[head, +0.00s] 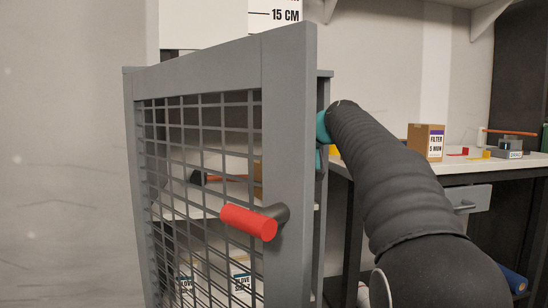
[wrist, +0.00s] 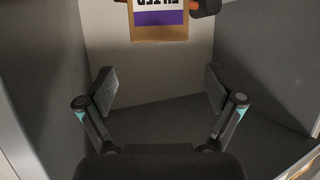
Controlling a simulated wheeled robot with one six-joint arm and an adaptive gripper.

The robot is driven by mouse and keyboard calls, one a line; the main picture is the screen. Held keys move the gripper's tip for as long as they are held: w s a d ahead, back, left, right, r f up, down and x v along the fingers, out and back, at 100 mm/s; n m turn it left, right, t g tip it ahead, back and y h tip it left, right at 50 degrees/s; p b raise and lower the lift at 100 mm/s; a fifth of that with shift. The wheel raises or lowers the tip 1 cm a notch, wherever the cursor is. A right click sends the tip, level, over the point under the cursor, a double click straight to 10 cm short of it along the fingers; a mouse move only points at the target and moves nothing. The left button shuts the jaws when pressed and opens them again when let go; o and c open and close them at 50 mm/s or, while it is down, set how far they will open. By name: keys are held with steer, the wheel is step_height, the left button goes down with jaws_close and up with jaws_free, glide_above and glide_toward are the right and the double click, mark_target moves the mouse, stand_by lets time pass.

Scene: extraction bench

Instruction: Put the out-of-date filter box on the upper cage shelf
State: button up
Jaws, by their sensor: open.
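In the wrist view, a brown cardboard filter box (wrist: 158,34) with a white and purple label reading FILTER upside down shows at the top edge, partly cut off. My gripper (wrist: 160,87) is open and empty, its fingers spread wide, with the box beyond the fingertips and apart from them. In the head view the grey cage (head: 322,205) stands behind its open mesh door (head: 288,150). My arm reaches in behind the door, and the fingers are hidden there. A brown patch (head: 257,170) shows through the mesh. No date is readable on the box in the wrist view.
The door's red handle (head: 248,222) sticks out toward me. Another filter box (head: 424,142), labelled FILTER 5 MON, stands on the white bench (head: 470,164) at right. Boxes labelled GLOVE (head: 241,280) sit low in the cage. Dark grey walls flank my gripper in the wrist view.

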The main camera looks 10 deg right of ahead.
steer(key=shift+v, duration=1.3)
stand_by(0.4)
